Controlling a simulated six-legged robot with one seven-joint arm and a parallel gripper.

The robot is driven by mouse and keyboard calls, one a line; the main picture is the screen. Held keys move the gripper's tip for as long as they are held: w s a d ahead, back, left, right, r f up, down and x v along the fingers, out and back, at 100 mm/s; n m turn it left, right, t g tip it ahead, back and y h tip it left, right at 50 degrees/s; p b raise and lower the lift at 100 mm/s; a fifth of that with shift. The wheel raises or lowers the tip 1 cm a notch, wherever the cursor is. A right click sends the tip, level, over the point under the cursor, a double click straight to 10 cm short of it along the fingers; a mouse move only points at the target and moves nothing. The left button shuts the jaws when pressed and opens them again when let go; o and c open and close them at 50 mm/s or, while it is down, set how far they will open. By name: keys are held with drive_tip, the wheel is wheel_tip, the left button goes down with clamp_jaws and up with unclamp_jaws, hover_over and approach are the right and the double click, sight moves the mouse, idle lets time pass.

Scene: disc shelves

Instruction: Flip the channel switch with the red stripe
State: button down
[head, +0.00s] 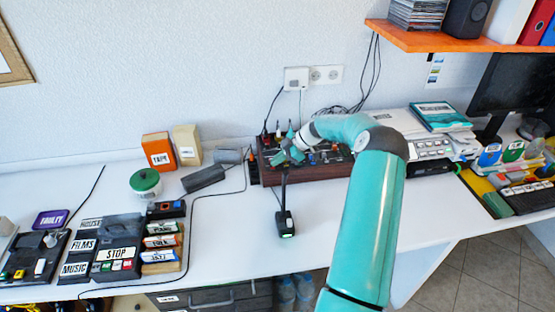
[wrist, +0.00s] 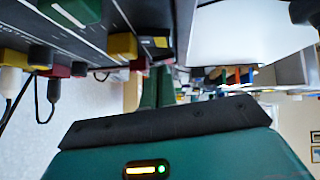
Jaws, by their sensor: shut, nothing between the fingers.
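A dark mixer panel (head: 325,168) with small coloured knobs and switches stands against the wall in the head view. My gripper (head: 280,161) is over its left end. In the wrist view, my gripper (wrist: 157,72) shows as two green fingers close together, shut and empty, beside the panel (wrist: 100,22). A green cap (wrist: 76,9), a yellow knob (wrist: 122,45) and dark red and black knobs sit on the panel there. I cannot make out a switch with a red stripe in either view. I cannot tell whether my fingertips touch anything. My arm hides part of the panel.
A small black device on a stalk (head: 285,223) stands in front of the panel. An orange TAPE box (head: 158,152), a green-lidded tub (head: 146,183) and labelled button blocks (head: 118,259) are to the left. Cables run behind the panel. The white tabletop (head: 225,245) has clear room in front.

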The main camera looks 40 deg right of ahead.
drive_tip(key=shift+w+f+g, duration=0.2)
drive_tip(key=shift+f+g, duration=0.1)
drive_tip(key=shift+f, duration=0.05)
drive_tip(key=shift+s+d, duration=0.1)
drive_tip(key=shift+f, duration=0.1)
